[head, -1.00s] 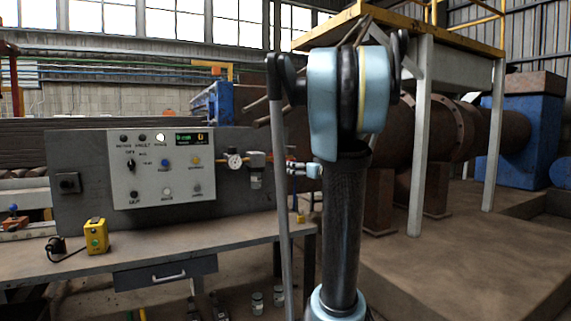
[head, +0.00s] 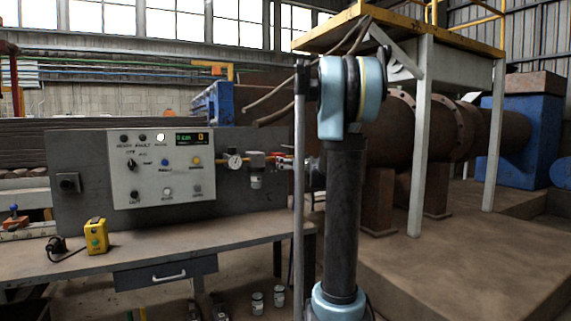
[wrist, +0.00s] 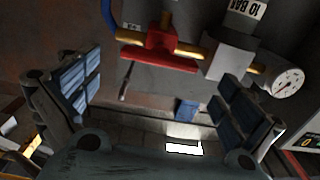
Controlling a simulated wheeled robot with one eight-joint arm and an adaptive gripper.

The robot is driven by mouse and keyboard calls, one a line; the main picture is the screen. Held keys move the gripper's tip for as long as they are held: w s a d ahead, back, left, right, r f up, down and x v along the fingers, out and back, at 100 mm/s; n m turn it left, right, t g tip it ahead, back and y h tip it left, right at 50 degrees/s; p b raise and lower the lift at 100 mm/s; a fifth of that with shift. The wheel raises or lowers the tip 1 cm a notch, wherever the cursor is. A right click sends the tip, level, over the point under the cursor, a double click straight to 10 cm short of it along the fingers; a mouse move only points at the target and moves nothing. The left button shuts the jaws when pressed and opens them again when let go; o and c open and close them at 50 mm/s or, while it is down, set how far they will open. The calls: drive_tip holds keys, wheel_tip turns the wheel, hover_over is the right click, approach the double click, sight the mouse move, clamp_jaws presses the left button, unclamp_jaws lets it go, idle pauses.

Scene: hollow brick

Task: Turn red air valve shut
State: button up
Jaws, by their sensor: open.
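The red air valve (wrist: 158,58) is in the upper middle of the wrist view, on a brass pipe, its long red bar lying across the picture. My gripper (wrist: 160,88) is open, with one blue-padded finger at the left and one at the right. The valve appears in the gap between the fingers, toward their far side. I see no contact, and the exact distance is unclear. In the head view the red valve (head: 284,159) shows small at the right end of the panel's air line. My gripper is mostly hidden behind my arm there.
A grey regulator block (wrist: 229,54) and a round gauge (wrist: 286,82) are right of the valve in the wrist view. A blue hose (wrist: 110,18) is at its left. The control panel (head: 160,165) stands behind the workbench (head: 190,242), where a yellow box (head: 96,236) sits.

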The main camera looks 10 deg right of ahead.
drive_tip(key=shift+x, duration=2.9)
drive_tip(key=c, duration=1)
